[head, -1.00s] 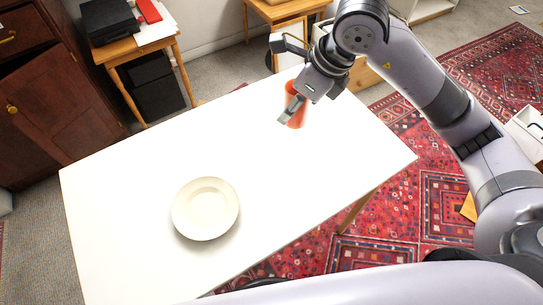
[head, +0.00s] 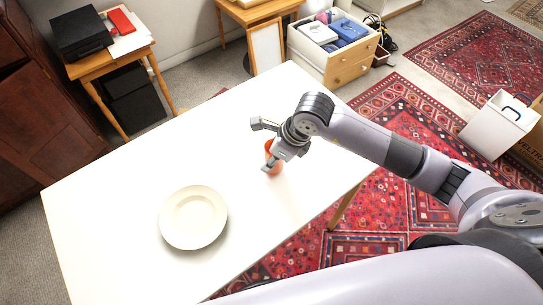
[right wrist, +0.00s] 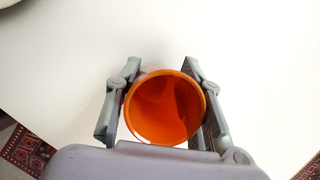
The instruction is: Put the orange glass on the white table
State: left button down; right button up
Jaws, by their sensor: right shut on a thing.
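The orange glass (head: 275,165) is at the right part of the white table (head: 115,190) in the head view, partly hidden by my right gripper (head: 268,150). In the right wrist view the orange glass (right wrist: 165,107) shows its open round rim, and my right gripper (right wrist: 164,105) has a finger on each side of it, shut on it. The glass looks upright over the white tabletop; I cannot tell whether its base touches the table. My left gripper is not in view.
A cream plate (head: 193,217) lies on the table left of the glass. The tabletop around them is clear. A wooden drawer unit (head: 335,50) and a small wooden table with a black box (head: 82,33) stand behind. A patterned red rug (head: 400,130) lies at the right.

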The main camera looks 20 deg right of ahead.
jog(key=shift+f, duration=0.25)
jog(key=shift+f, duration=0.1)
jog(key=o, duration=1.2)
jog(key=shift+r, duration=0.25)
jog(key=v, duration=1.1)
jog(key=shift+s+d+r, duration=0.15)
jog(key=shift+s+r, duration=0.05)
jog(key=shift+r, duration=0.1)
